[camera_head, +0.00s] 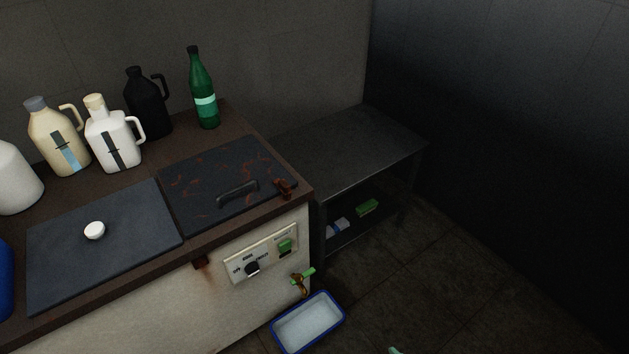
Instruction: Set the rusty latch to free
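A small rusty-brown latch (284,188) sits at the front right corner of the right-hand lid (205,175), by the counter edge. It looks like a short bent piece; which setting it is in is too small to tell. The lid is dark with reddish rust marks, lies flat and has a black handle (238,192). A second brown piece (200,262) is on the tank front (170,315), with a rust streak below it. Neither of my grippers shows in the head view.
A panel (262,253) has a black knob and a green switch. A brass tap (299,284) with green lever is above a blue-rimmed tray (308,323). Jugs and a green bottle (203,90) stand behind the lids. A plain lid (105,240) is left; a shelf unit (350,145) is right.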

